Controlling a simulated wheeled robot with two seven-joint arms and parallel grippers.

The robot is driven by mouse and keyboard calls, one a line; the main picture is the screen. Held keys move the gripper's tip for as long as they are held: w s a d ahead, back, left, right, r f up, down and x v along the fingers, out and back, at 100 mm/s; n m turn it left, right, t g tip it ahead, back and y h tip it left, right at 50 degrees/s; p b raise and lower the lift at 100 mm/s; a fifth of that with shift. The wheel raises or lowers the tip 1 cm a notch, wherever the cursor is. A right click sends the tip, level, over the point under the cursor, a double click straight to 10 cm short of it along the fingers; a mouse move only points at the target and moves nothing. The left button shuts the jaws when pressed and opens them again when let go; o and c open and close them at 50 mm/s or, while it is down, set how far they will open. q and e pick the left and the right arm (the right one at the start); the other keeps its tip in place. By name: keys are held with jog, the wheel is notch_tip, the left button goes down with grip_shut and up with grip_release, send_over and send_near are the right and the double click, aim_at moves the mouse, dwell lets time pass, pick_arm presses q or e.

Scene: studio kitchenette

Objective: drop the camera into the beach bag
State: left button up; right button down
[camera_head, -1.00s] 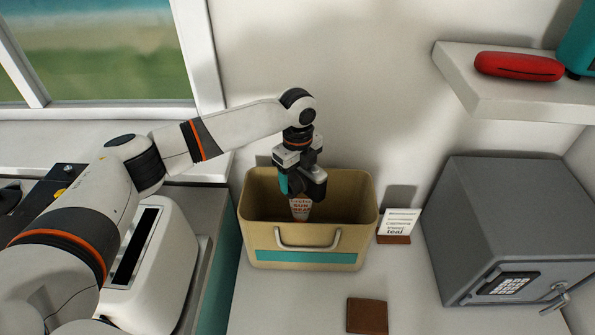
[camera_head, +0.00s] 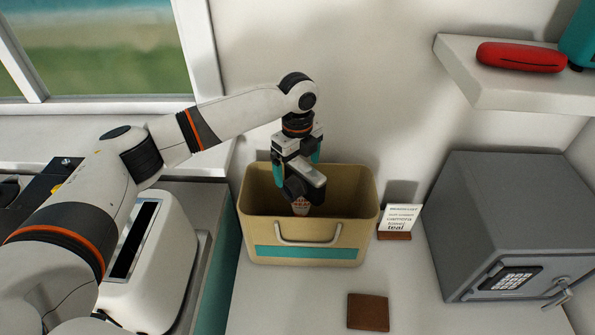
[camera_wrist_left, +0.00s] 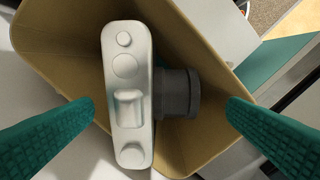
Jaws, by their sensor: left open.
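The camera (camera_head: 306,187), silver and black with a round lens, is at the mouth of the beach bag. In the left wrist view the camera (camera_wrist_left: 126,95) is seen from above, between the fingers, with a gap on both sides. The beach bag (camera_head: 262,236) is tan with a teal stripe and a pale handle, and stands open and upright on the counter. My left gripper (camera_head: 296,170) points down over the bag, its teal fingers spread wide around the camera. Whether the camera rests on anything is unclear. My right gripper is out of view.
A sign (camera_head: 401,218) stands right of the bag, with a grey safe (camera_head: 510,230) beyond. A brown wallet-like item (camera_head: 368,312) lies in front. A white toaster (camera_head: 165,260) is at left; a shelf (camera_head: 500,94) juts out upper right.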

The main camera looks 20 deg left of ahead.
aim_at(298, 177)
pick_arm(q)
notch_tip(298, 177, up, 10)
jog(key=b, duration=0.3)
dwell(0.3)
